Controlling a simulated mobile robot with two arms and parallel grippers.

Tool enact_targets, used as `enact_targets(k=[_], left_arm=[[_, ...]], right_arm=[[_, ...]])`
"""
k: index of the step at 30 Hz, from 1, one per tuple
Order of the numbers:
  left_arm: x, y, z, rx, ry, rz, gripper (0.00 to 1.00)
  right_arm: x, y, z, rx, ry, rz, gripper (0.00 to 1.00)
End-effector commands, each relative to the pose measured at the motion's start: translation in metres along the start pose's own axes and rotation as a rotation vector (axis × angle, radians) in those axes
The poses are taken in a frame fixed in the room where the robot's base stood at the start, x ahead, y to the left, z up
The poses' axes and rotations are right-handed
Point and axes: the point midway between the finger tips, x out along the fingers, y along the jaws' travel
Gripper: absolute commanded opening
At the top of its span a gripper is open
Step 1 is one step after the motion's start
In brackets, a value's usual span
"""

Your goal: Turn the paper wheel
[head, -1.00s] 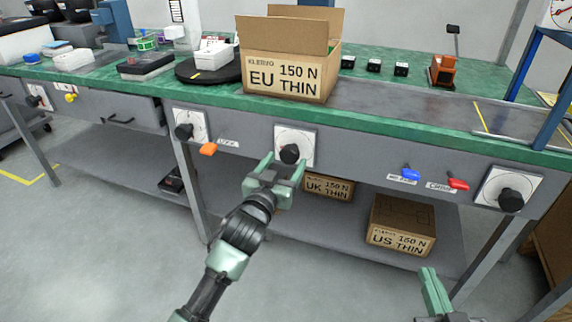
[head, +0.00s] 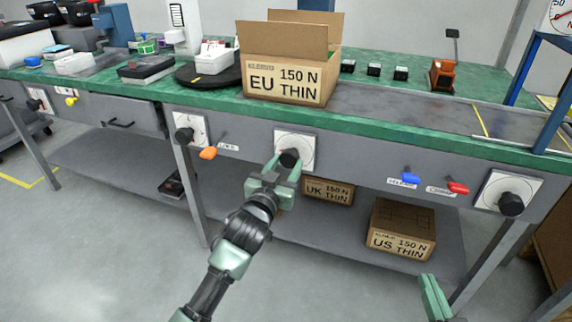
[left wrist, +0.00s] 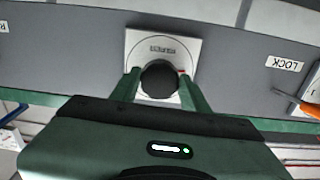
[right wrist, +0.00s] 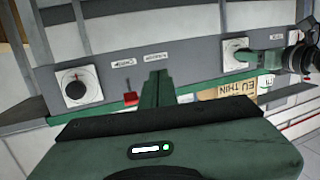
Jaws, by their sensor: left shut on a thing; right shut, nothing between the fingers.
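The wheel is a round black knob (head: 289,157) on a square white dial plate (head: 307,144), on the grey front panel under the bench top. My left gripper (head: 284,170) is shut on this knob, with one finger on each side. In the left wrist view, the knob (left wrist: 159,80) sits between the two green fingers, and the plate's printed label is too small to read surely. My right gripper (head: 432,292) is shut and empty, low at the right, apart from the panel. It also shows in the right wrist view (right wrist: 157,88).
Other black knobs sit at the left (head: 184,134) and far right (head: 511,204). An orange lever (head: 208,153), a blue lever (head: 410,177) and a red lever (head: 457,188) stick out of the panel. An open carton (head: 284,80) stands above; boxes lie on the lower shelf (head: 330,228).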

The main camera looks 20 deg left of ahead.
Motion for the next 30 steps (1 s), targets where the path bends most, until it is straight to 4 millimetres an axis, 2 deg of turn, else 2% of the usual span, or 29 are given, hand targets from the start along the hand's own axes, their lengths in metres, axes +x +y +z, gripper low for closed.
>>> enact_targets(k=[5, 8, 14, 18, 22, 30], left_arm=[[0.000, 0.000, -0.001, 0.075, -0.004, 0.000, 0.05], [0.000, 0.000, -0.002, 0.135, -0.003, 0.001, 0.05], [0.000, 0.000, -0.003, 0.277, -0.003, 0.001, 0.05], [0.000, -0.001, -0.002, 0.385, -0.003, 0.002, 0.05], [0.000, -0.001, -0.002, 0.491, -0.004, 0.002, 0.05], [0.000, -0.001, -0.002, 0.744, -0.002, 0.002, 0.05]], right_arm=[[-0.010, 0.005, 0.034, -0.002, -0.194, 0.011, 0.00], [-0.024, 0.009, 0.062, -0.002, -0.350, 0.021, 0.00], [-0.073, 0.018, 0.117, 0.003, -0.697, 0.042, 0.00], [-0.117, 0.022, 0.145, 0.010, -0.930, 0.057, 0.00], [-0.163, 0.025, 0.162, 0.018, -1.134, 0.068, 0.00], [-0.163, 0.024, 0.145, 0.017, -1.125, 0.067, 0.00]])
